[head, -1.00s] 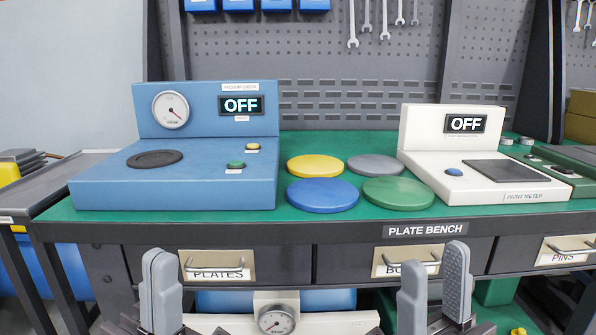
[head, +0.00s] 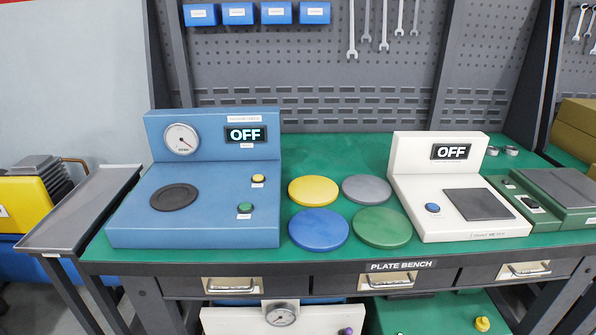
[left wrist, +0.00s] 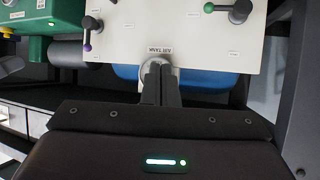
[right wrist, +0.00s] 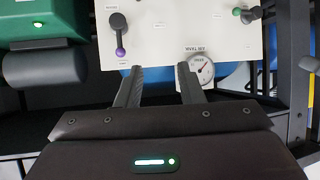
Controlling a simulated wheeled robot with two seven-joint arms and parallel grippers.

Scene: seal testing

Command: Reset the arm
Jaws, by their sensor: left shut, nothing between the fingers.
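Both grippers are out of the head view. In the left wrist view my left gripper (left wrist: 160,84) has its two fingers together, with nothing between them. In the right wrist view my right gripper (right wrist: 160,82) has its fingers spread apart, with nothing seen between them. Both point toward a white panel (left wrist: 190,30) below the bench, which also shows in the right wrist view (right wrist: 185,30). It carries a gauge (right wrist: 202,68) and knobbed levers. The grippers look apart from the panel, though the exact gap is hard to tell.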

